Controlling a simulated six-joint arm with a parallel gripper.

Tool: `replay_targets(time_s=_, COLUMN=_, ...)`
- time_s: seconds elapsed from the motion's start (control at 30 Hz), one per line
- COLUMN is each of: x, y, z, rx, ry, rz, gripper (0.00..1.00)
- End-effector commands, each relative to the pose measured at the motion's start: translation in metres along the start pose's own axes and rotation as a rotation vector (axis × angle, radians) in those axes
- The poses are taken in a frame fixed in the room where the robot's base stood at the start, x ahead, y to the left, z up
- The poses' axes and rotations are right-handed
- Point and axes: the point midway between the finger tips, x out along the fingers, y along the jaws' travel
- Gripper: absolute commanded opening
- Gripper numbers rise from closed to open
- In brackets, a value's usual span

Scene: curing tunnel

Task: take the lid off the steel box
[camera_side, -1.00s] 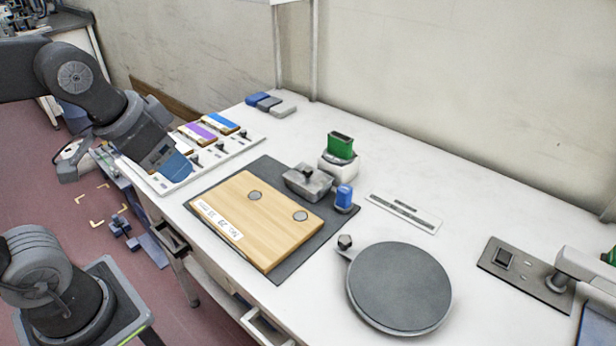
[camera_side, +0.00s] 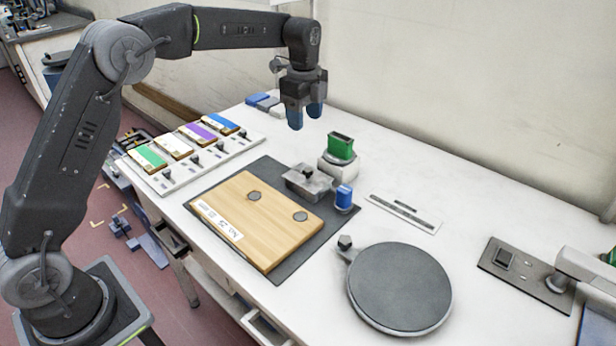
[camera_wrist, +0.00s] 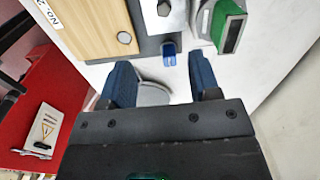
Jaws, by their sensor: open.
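The steel box (camera_side: 302,188) is a small grey box behind the wooden board, with its lid (camera_side: 318,180) on top and a dark knob on the lid. In the wrist view the box (camera_wrist: 172,20) is partly cut off at the top edge. My gripper (camera_side: 306,120) is open and empty, with blue fingers pointing down. It hangs in the air above and behind the box, clear of it. In the wrist view both fingers of my gripper (camera_wrist: 160,78) show, spread apart with nothing held between them.
A green-topped block in a white holder (camera_side: 338,166) stands close behind the box, and a blue object (camera_side: 344,196) right of it. A wooden board (camera_side: 262,225) lies on the dark mat (camera_side: 281,270) in front. A round grey plate (camera_side: 400,288) stands right. The back table is mostly clear.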

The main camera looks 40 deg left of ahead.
Motion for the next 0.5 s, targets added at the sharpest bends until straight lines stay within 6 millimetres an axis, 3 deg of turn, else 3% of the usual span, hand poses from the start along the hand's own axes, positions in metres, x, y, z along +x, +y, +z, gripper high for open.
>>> replay_targets(time_s=0.17, x=0.017, y=-0.006, z=0.001, rx=0.043, ry=0.0, rz=0.015, gripper=0.57)
replay_targets(time_s=0.5, x=0.078, y=-0.005, z=0.0, rx=0.041, ry=0.0, rz=0.015, gripper=0.57)
